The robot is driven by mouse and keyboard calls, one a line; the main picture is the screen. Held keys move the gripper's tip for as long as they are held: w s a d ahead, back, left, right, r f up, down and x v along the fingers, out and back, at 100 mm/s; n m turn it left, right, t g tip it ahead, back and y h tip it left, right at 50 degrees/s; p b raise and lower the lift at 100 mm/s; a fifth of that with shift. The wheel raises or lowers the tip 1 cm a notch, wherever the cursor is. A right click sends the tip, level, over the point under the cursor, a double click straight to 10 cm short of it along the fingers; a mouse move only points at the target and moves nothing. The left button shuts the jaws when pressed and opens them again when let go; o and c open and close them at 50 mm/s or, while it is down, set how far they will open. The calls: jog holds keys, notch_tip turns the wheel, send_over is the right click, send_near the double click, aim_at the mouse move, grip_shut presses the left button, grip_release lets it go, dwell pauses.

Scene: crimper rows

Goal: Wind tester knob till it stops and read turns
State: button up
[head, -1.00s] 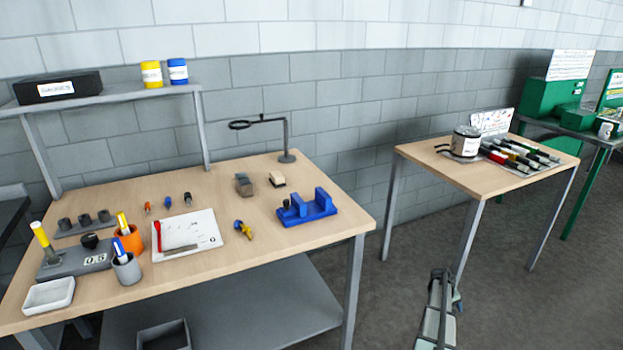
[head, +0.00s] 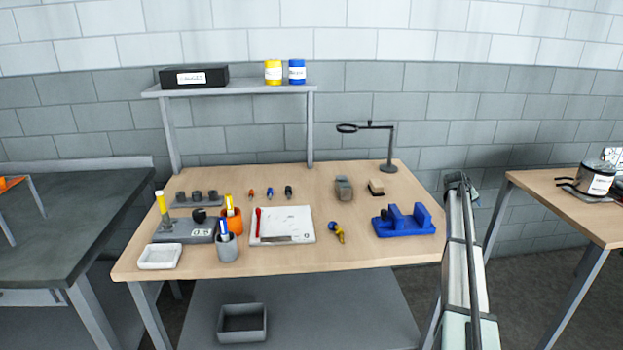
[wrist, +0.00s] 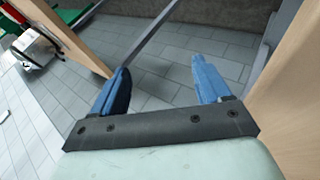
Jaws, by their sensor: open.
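The tester appears to be the grey box (head: 172,231) at the left front of the wooden bench in the head view. It has a black knob (head: 199,215) on top, a small white counter window whose digits are too small to read surely, and a yellow-topped post (head: 161,203) at its left. My gripper (wrist: 163,78) shows in the wrist view with two blue fingers spread apart and nothing between them. It hangs over the floor between table edges, away from the tester. In the head view my arm rises at the bench's right end.
An orange cup (head: 233,222) and a grey cup (head: 227,247) with markers stand close right of the tester. A white tray (head: 160,256) lies in front, a socket rack (head: 196,200) behind. A blue fixture (head: 404,221) and magnifier stand (head: 389,150) occupy the bench's right.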

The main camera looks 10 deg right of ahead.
jog(key=w+a+r+t, duration=0.2)
jog(key=w+a+r, duration=0.6)
jog(key=a+r, duration=0.3)
jog(key=w+a+r+n+y, duration=0.1)
jog(key=w+a+r, duration=0.1)
jog(key=a+r, duration=0.35)
jog(key=w+a+r+n+t, duration=0.1)
jog(key=w+a+r, duration=0.1)
jog(key=a, duration=0.6)
jog(key=w+a+r+n+y, duration=0.1)
jog(key=w+a+r, duration=0.25)
jog(key=a, duration=0.35)
jog(key=a+f+n+y, duration=0.1)
jog(key=a+n+y, duration=0.1)
jog(key=a, duration=1.3)
jog(key=n+g+y, duration=0.4)
jog(key=n+g, duration=0.3)
jog(key=n, duration=0.1)
send_over(199, 212)
notch_tip(199, 212, down, 7)
jog(key=shift+w+a+f, duration=0.1)
jog(key=n, duration=1.6)
jog(key=shift+n, duration=0.3)
jog(key=shift+f, duration=4.95)
